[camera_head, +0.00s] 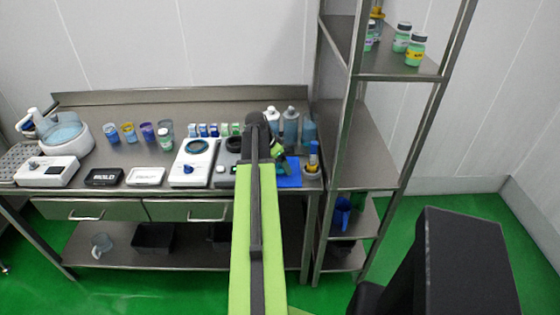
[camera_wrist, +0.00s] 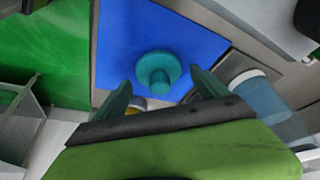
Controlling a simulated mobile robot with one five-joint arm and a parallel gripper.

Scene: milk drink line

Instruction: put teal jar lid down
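The teal jar lid (camera_wrist: 158,66), round with a raised knob, shows in the wrist view against the blue mat (camera_wrist: 120,40). It appears to lie on the mat, knob toward the camera. My gripper (camera_wrist: 161,80) has its two teal fingers spread apart, one on each side of the knob, with gaps visible between knob and fingers. In the head view my gripper (camera_head: 279,154) is over the right end of the steel table, by the blue mat (camera_head: 290,176). I cannot make out the lid clearly there.
Bottles (camera_head: 291,127) stand behind the mat, and a holder (camera_head: 312,172) with a blue-topped item stands to its right. A white scale (camera_head: 192,163) is to the left on the table (camera_head: 110,172). A shelf rack (camera_head: 345,170) stands close on the right.

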